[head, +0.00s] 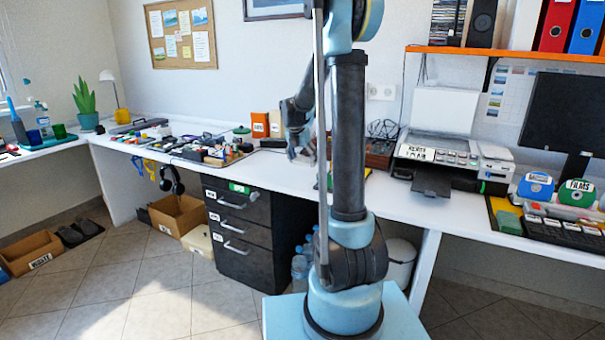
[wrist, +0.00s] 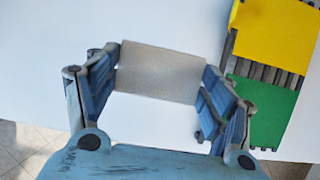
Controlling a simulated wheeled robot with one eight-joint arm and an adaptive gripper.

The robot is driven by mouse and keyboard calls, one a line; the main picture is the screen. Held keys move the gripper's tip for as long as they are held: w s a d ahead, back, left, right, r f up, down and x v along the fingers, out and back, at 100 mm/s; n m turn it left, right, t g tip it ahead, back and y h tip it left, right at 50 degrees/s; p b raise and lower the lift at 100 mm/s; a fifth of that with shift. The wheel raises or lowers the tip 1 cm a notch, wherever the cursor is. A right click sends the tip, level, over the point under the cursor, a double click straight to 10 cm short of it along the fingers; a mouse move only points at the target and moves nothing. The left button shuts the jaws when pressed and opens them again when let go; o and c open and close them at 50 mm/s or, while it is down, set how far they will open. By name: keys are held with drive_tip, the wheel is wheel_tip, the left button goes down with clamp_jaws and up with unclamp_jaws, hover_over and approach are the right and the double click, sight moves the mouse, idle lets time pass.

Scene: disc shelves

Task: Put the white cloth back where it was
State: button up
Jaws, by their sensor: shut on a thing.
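The white cloth (wrist: 158,75) shows in the wrist view as a flat, pale grey-white piece. It spans the gap between the two fingers of my gripper (wrist: 163,65), which is shut on it. Below it in that view lies the white desk top; I cannot tell how high the cloth is above it. In the head view my gripper (head: 301,152) points down over the middle of the long white desk (head: 225,180). The cloth cannot be made out there.
A yellow and green item (wrist: 265,110) with dark ridges lies right of my gripper. In the head view, small tools and parts crowd the desk to the left. A printer (head: 450,158) stands to the right. A black drawer unit (head: 240,235) stands below.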

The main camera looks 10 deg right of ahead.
sight(303, 177)
drive_tip(key=shift+d+f, duration=0.1)
drive_tip(key=shift+f, duration=2.5)
drive_tip(key=o, duration=0.9)
